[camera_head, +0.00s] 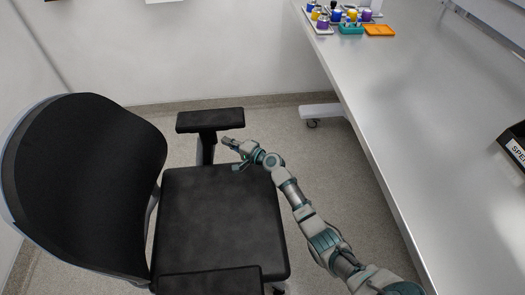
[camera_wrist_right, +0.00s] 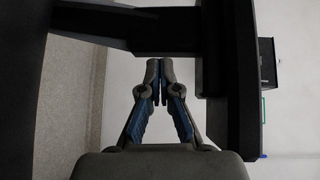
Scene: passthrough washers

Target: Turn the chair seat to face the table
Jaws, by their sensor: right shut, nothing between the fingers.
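The black office chair has its backrest (camera_head: 80,185) at the left and its seat (camera_head: 220,220) to the right of it, with the open front edge on the table's side. The far armrest (camera_head: 210,120) stands above the seat's far edge; the near armrest (camera_head: 210,280) is at the bottom. The grey-white table (camera_head: 400,110) runs along the right. My right gripper (camera_head: 232,145) is shut and empty, just right of the far armrest's post and over the far end of the seat. In the right wrist view its fingertips (camera_wrist_right: 160,75) meet near dark chair parts (camera_wrist_right: 238,80); contact is unclear. My left gripper is out of view.
Trays with several coloured containers (camera_head: 325,20) and an orange tray (camera_head: 380,30) sit at the table's far end. A black labelled bin (camera_head: 515,145) is at the right. A table foot with a caster (camera_head: 318,112) stands behind my right arm. Floor shows between seat and table.

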